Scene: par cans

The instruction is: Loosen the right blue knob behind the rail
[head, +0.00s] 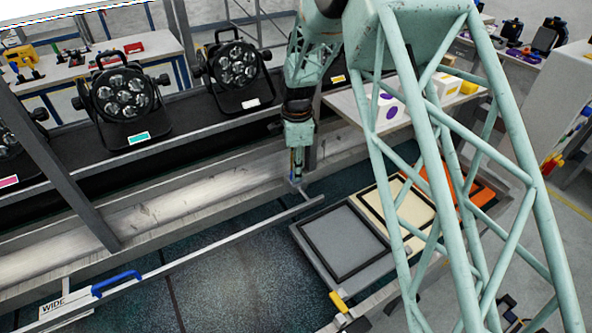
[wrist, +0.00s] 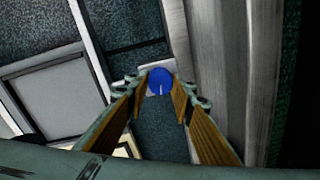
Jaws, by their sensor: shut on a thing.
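The right blue knob (wrist: 160,80) shows in the wrist view as a round blue disc with a short pale line on it. My gripper (wrist: 160,92) has its two fingertips on either side of the knob and is shut on it. In the head view my gripper (head: 297,170) points down behind the right end of the long grey rail (head: 220,245). There the knob is too small and covered to make out.
Black lamps (head: 125,98) stand on the shelf behind. A blue handle (head: 117,283) and a "WIDE" label (head: 55,307) sit at the rail's left end. Framed grey (head: 342,240) and cream (head: 397,208) panels lie right of the rail.

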